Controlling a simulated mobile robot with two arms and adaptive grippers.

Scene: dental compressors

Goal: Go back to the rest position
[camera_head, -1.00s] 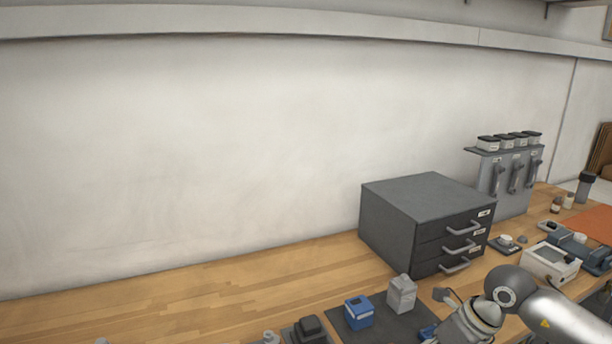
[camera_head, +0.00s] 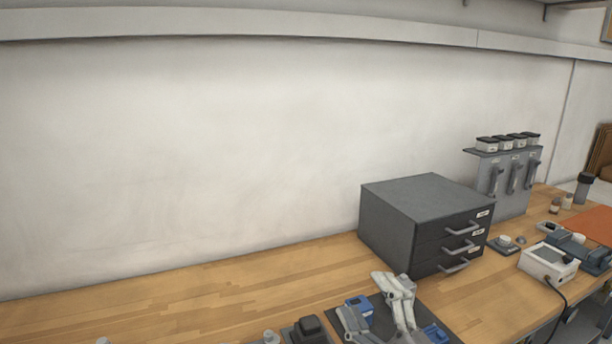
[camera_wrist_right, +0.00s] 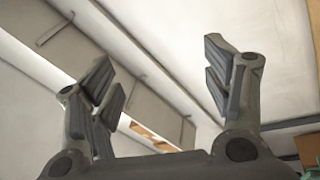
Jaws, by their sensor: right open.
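My right gripper (camera_head: 372,300) is at the bottom of the head view, right of the middle, with its fingers spread and pointing up. It is in front of a dark mat and partly hides the small items there. In the right wrist view the same gripper (camera_wrist_right: 160,68) is open, with nothing between its fingers. Behind it that view shows pale wall or ceiling surfaces. My left gripper is not in view.
A dark grey drawer cabinet (camera_head: 420,222) stands behind my right gripper. Blue items (camera_head: 436,333) lie on the mat (camera_head: 462,339). A white device (camera_head: 548,262) and a grey rack (camera_head: 511,185) stand to the right. The wooden bench (camera_head: 200,295) at left is mostly clear.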

